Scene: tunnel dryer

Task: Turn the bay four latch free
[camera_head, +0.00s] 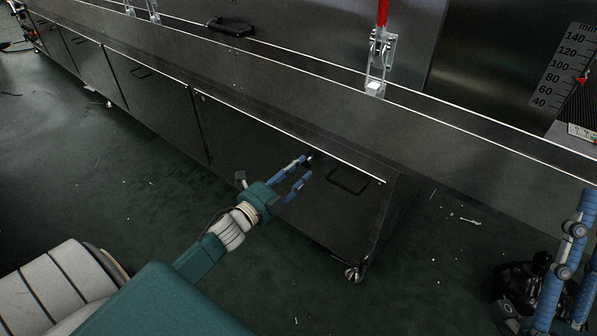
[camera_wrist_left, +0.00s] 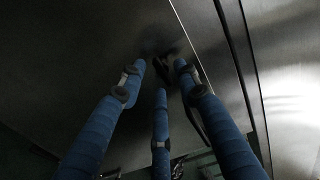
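My left gripper (camera_head: 307,167) is in front of the dark door panel (camera_head: 250,150) of the nearest bay, left of its black loop handle (camera_head: 348,181). Its blue fingers are spread apart. In the left wrist view the fingers (camera_wrist_left: 160,74) point at the panel, and a small dark fitting (camera_wrist_left: 166,61) shows between their tips. It may be the latch; no bay number is readable. I cannot tell whether any finger touches it. My right gripper (camera_head: 568,255) is at the lower right edge, partly cut off, away from the panel.
A long metal ledge (camera_head: 240,70) runs above the doors. A bracket with a red handle (camera_head: 380,50) stands on it. A caster (camera_head: 354,273) is under the bay's corner. A millimetre scale (camera_head: 566,65) is at upper right. The green floor (camera_head: 150,200) is mostly clear.

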